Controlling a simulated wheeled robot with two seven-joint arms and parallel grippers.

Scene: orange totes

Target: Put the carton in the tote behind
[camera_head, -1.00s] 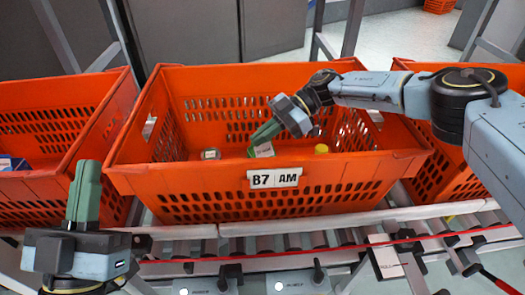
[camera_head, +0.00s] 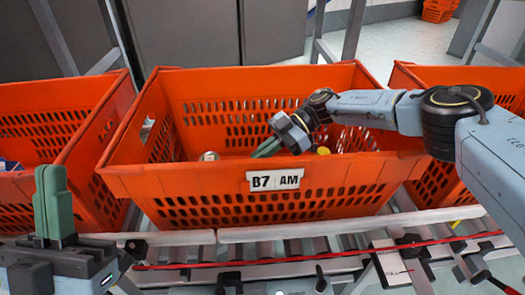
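An orange tote (camera_head: 215,183) labelled B7 AM stands in the middle. My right gripper (camera_head: 267,148) reaches into it from the right, its green fingers pointing down and left, their tips partly behind the front wall. I cannot make out a carton at these fingers, nor whether they are open or shut. A round-topped can (camera_head: 209,156) and a yellow cap (camera_head: 323,151) show inside the tote. My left gripper (camera_head: 50,190) is at the lower left, green fingers upward, outside the totes. Its fingers overlap in view, so their opening is unclear.
Another orange tote (camera_head: 95,150) stands on the left with a blue and white item (camera_head: 10,165) inside. A third tote (camera_head: 505,105) is on the right, partly behind my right arm. A roller conveyor with a red cord (camera_head: 330,256) runs in front. More orange baskets (camera_head: 438,11) are far back.

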